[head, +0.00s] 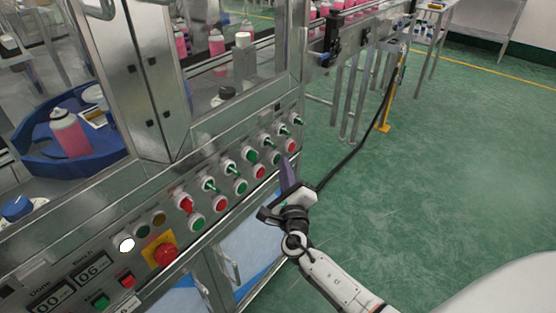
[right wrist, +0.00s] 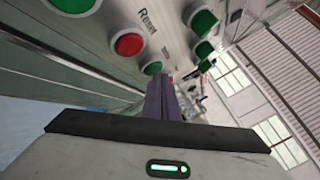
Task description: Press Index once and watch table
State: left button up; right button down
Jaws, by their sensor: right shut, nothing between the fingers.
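The machine's control panel (head: 225,185) carries rows of green and red push buttons and switches. No Index label is readable in either view. My right gripper (head: 287,163) is at the panel's right end, shut and empty, its dark fingertips just below a red button (head: 291,146) and beside a green button (head: 276,158). In the right wrist view the shut fingers (right wrist: 164,84) point at the panel near a small green button (right wrist: 152,67); I cannot tell whether they touch it. My left gripper is not in view.
A red mushroom button on a yellow base (head: 165,254) sticks out at the panel's left. Two displays (head: 92,272) read 00 and 06. A black cable (head: 362,150) hangs right of the machine.

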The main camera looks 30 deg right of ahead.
jog(key=shift+w, duration=0.15)
dwell(0.4)
jog(key=shift+s+d+p, duration=0.25)
jog(key=shift+s+p, duration=0.1)
jog(key=shift+s, duration=0.4)
jog(key=s, duration=0.1)
jog(key=s+d+p, duration=0.1)
jog(key=s, duration=0.1)
jog(key=s+d, duration=0.1)
jog(key=shift+s+p, duration=0.3)
jog(key=shift+p, duration=0.05)
dwell(0.8)
